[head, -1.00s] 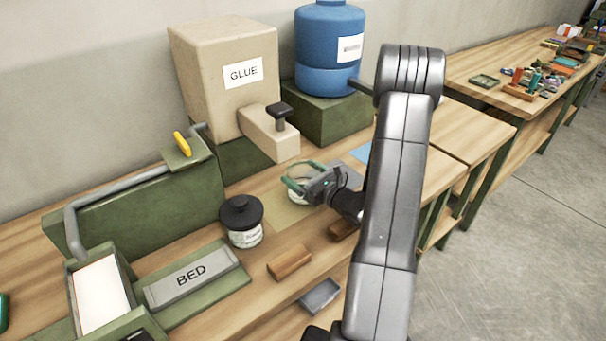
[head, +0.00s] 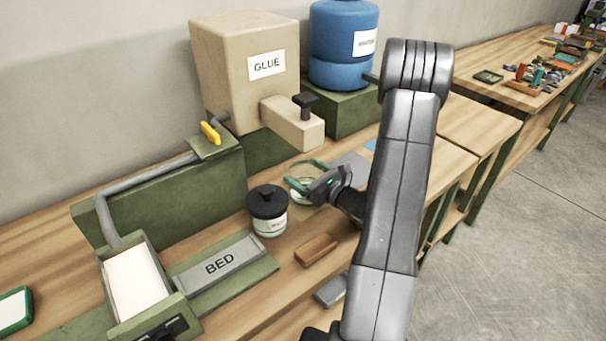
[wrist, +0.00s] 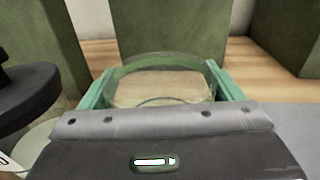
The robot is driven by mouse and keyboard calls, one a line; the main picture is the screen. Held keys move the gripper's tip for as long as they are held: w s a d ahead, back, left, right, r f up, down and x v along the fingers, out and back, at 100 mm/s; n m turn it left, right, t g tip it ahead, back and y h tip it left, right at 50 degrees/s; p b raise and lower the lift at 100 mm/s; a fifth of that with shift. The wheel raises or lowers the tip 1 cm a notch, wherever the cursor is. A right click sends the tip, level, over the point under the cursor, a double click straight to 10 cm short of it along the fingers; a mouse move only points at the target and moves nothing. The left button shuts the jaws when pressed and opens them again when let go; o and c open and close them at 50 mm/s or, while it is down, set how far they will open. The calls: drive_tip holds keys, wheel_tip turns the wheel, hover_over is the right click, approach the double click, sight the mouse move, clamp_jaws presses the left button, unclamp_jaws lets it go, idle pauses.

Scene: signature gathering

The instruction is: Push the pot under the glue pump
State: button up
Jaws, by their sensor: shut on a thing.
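The clear glass pot (head: 299,196) stands on the bench, below and slightly in front of the spout of the glue pump (head: 292,123). My gripper (head: 307,174) is shut around the pot with its green fingers. In the wrist view the open, see-through pot (wrist: 160,88) sits between the two fingers, and wood shows through it. The glue pump is a beige box with a GLUE label and a black knob on its spout. The arm hides part of the bench right of the pot. I cannot tell whether the pot is exactly beneath the spout's outlet.
A black-lidded jar (head: 267,212) stands close left of the pot, also near my gripper in the wrist view (wrist: 25,100). A wooden block (head: 316,250) lies in front. The BED fixture (head: 222,263) is at left, a blue tank (head: 342,45) behind.

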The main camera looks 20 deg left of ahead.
drive_tip(key=shift+s+a, duration=0.15)
drive_tip(key=shift+s, duration=0.1)
drive_tip(key=o, duration=0.9)
drive_tip(key=shift+o, duration=0.2)
drive_tip(key=b+v, duration=0.3)
drive_tip(key=v, duration=1.1)
drive_tip(key=shift+w+a, duration=0.1)
drive_tip(key=shift+a, duration=0.05)
drive_tip(key=p+x, duration=0.3)
drive_tip(key=x, duration=1)
drive_tip(key=shift+w+a, duration=0.1)
